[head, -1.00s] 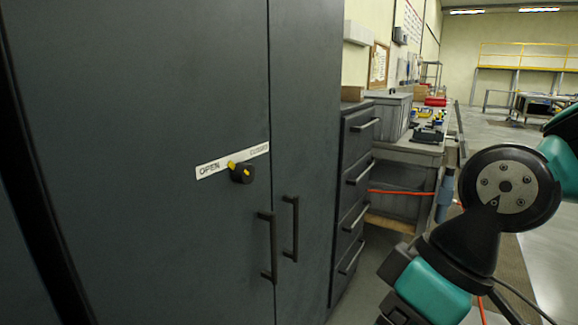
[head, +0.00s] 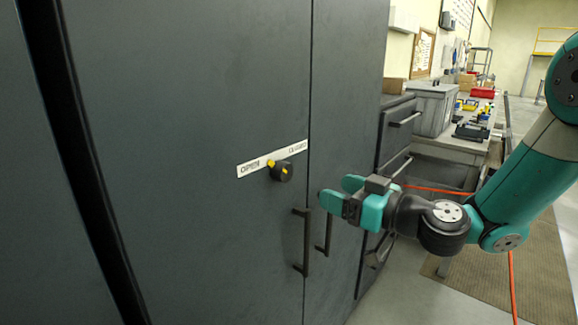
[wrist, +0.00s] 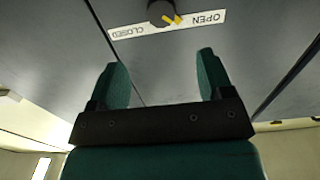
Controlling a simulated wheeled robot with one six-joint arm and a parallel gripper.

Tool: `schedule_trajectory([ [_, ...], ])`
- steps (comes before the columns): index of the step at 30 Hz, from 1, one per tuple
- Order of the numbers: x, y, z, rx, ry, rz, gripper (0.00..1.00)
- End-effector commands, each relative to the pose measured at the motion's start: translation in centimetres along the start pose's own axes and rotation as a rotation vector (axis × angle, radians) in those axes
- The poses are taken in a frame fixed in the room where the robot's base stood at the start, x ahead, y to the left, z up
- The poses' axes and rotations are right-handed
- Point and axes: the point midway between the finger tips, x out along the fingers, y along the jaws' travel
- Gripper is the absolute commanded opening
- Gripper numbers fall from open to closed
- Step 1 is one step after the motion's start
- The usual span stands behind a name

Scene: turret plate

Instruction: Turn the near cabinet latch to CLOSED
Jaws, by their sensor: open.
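The near cabinet latch (head: 281,171) is a round black knob with yellow marks on the dark cabinet door. Behind it a white label (head: 262,164) reads OPEN at left and CLOSED at right, and the yellow pointer leans toward OPEN. In the wrist view the latch (wrist: 163,13) shows upside down at the top, its pointer on the OPEN side. My gripper (head: 340,194) is open and empty, to the right of the latch and slightly lower, apart from it. Its two green fingers (wrist: 162,82) are spread below the latch in the wrist view.
Two black vertical door handles (head: 302,243) stand below and right of the latch, close to my gripper. A drawer unit (head: 396,135) and a workbench with a grey box (head: 433,108) stand at right. The door around the latch is clear.

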Motion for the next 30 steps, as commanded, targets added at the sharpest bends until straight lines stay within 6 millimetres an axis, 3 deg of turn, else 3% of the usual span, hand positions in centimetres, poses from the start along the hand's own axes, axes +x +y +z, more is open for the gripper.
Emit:
schedule_trajectory([
  [9,7.5,-0.3,-0.7,0.000,0.000,-0.006,0.74],
  [15,11.0,-0.2,-0.5,-0.001,0.000,-0.004,0.74],
  [21,12.6,-0.2,-0.2,0.000,-0.001,-0.003,0.74],
  [30,12.9,-0.1,0.0,0.001,-0.001,-0.002,0.74],
])
